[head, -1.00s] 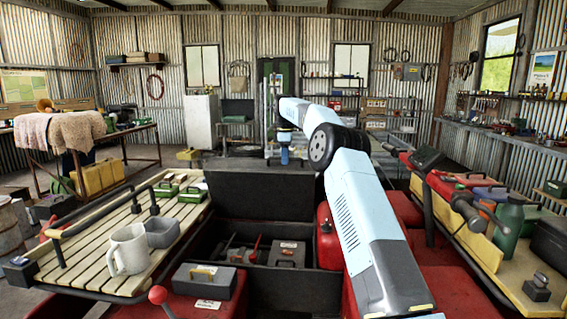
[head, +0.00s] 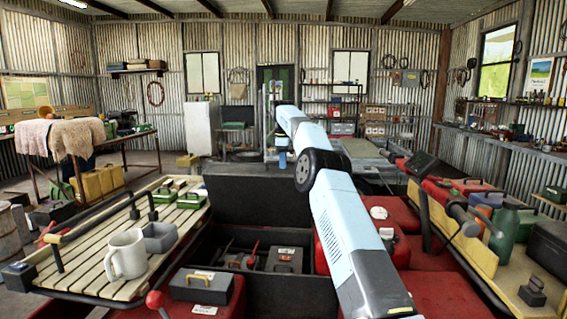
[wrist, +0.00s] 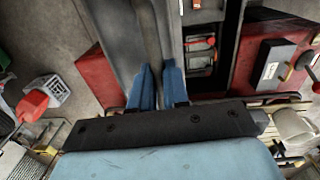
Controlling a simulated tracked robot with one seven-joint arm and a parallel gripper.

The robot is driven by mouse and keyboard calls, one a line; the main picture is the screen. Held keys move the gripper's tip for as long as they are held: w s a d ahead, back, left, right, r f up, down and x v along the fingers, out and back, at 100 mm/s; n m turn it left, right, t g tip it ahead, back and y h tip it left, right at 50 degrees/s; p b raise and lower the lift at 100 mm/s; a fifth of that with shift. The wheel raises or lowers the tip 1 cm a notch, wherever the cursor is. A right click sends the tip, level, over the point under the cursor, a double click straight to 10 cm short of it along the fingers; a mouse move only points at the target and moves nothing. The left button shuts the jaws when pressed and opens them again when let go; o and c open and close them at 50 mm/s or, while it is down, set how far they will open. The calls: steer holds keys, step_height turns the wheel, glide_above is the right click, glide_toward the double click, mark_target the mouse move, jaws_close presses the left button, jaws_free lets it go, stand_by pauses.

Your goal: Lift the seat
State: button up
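The seat (head: 258,202) is a dark, flat panel standing raised behind an open storage bay (head: 235,245) in the red quad body. It hides what is behind it. In the head view my gripper (head: 282,158) is small, above the seat's top edge and seemingly beyond it. In the wrist view the two blue fingers of my gripper (wrist: 158,68) are apart, pointing down over dark grey surfaces. A grey strip shows between them; I cannot tell whether either finger touches the seat. I see nothing held.
The bay holds tools and a dark case (head: 284,260). A slatted rack (head: 85,258) with a mug (head: 126,255) lies to the left. A tray with a green bottle (head: 504,228) is to the right. A dark box (head: 202,285) sits on the red body in front.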

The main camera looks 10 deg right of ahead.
steer(key=shift+o, duration=0.7)
steer(key=shift+w+a+f, duration=0.1)
steer(key=shift+f, duration=0.2)
steer(key=o, duration=0.3)
steer(key=shift+r, duration=0.1)
steer(key=shift+r, duration=0.1)
